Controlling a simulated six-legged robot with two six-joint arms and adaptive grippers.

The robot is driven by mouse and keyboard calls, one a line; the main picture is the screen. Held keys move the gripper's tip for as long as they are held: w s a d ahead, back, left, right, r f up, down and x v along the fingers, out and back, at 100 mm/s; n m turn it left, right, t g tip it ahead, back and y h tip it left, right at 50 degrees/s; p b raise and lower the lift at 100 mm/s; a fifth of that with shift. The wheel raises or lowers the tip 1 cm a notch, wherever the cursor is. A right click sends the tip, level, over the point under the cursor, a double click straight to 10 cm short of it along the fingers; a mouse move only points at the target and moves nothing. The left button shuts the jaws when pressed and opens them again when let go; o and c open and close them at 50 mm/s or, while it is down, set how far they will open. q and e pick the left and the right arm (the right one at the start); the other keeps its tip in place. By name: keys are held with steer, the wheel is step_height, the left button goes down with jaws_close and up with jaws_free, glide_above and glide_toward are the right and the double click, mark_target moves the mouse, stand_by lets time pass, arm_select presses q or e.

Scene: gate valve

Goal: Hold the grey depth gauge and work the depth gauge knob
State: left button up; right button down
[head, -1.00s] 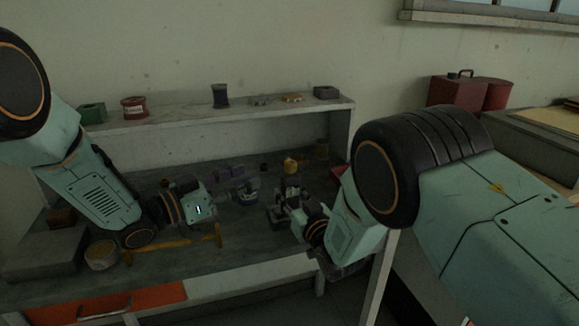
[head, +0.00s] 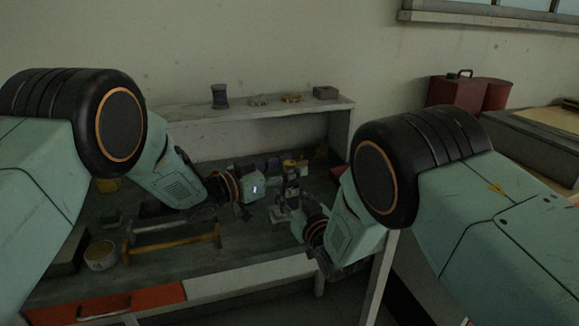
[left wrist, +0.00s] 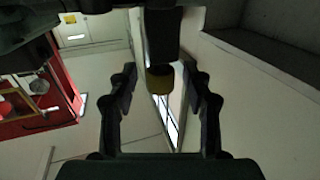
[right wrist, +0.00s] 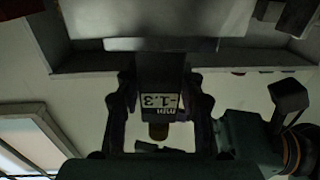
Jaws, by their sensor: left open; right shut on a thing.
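The grey depth gauge (right wrist: 158,75) is held upside down in the right wrist view, between the fingers of my right gripper (right wrist: 160,108). Its display reads -1.3 mm. In the head view the gauge (head: 291,183) is small and dark above the bench. My right gripper is shut on it. In the left wrist view the brass-coloured depth gauge knob (left wrist: 160,78) shows at the end of the dark gauge body. My left gripper (left wrist: 162,80) is open, with a finger on either side of the knob and gaps between. My left gripper (head: 272,185) is close beside the gauge in the head view.
A raised shelf (head: 250,112) behind holds a dark spool (head: 220,96) and small parts. Red canisters (head: 452,92) stand at the back right.

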arm_select(q)
steer(key=shift+w+d, duration=0.1)
steer(key=shift+d, duration=0.05)
jaws_close()
stand_by(0.5)
